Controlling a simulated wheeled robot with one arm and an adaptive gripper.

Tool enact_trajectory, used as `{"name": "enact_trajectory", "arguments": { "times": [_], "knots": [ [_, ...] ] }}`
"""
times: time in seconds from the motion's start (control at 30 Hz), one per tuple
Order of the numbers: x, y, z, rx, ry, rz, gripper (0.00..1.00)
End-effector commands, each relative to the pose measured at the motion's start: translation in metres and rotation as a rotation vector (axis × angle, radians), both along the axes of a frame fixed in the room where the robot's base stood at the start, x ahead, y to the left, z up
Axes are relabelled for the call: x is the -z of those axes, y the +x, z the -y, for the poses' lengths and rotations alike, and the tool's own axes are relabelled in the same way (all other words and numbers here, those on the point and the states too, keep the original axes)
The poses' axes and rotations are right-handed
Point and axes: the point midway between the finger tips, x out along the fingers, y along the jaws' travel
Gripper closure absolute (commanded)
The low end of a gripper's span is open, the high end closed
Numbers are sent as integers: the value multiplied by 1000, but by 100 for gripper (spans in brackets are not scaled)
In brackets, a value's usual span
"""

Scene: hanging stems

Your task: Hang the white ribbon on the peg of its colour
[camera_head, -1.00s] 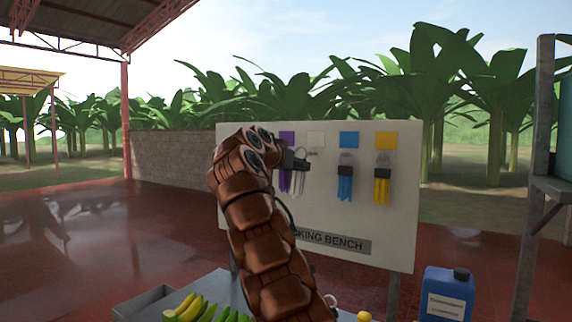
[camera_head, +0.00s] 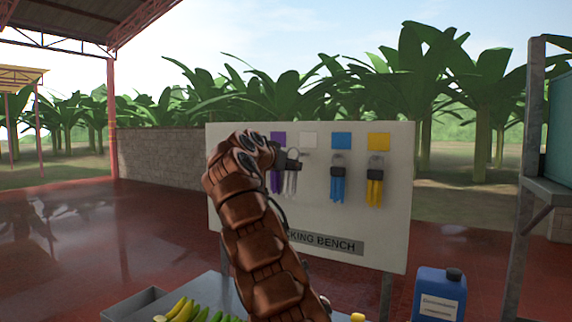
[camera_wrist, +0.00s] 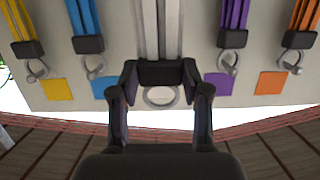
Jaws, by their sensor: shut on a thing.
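The white ribbon (camera_head: 290,182) hangs below my gripper (camera_head: 290,160), close in front of the board. In the wrist view, which is upside down, my gripper (camera_wrist: 160,78) is shut on the black clip of the white ribbon (camera_wrist: 160,28), and a pale ring (camera_wrist: 160,97) sticks out past the clip. The white square (camera_head: 308,140) marks its place on the board, a little right of my gripper in the head view. A small peg (camera_head: 305,153) shows below that square. Whether the ring is around the peg or in front of it, I cannot tell.
The white board (camera_head: 390,235) also carries a purple ribbon (camera_head: 275,181), a blue ribbon (camera_head: 338,185) and a yellow ribbon (camera_head: 375,190). An orange ribbon (camera_wrist: 302,15) shows in the wrist view. Bananas (camera_head: 185,310) and a blue jug (camera_head: 440,295) are in front.

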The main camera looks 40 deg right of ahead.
Motion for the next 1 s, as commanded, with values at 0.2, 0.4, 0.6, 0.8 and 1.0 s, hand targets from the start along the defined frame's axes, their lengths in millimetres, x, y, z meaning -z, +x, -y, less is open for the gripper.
{"name": "enact_trajectory", "arguments": {
  "times": [0.2,0.4,0.6,0.8,1.0],
  "knots": [
    [-2,3,10,0,-1,1,74],
    [-1,5,19,0,-2,1,74],
    [0,8,29,0,-1,0,74],
    [2,11,38,1,1,-1,74],
    [3,14,47,1,1,-1,74]
  ]
}}
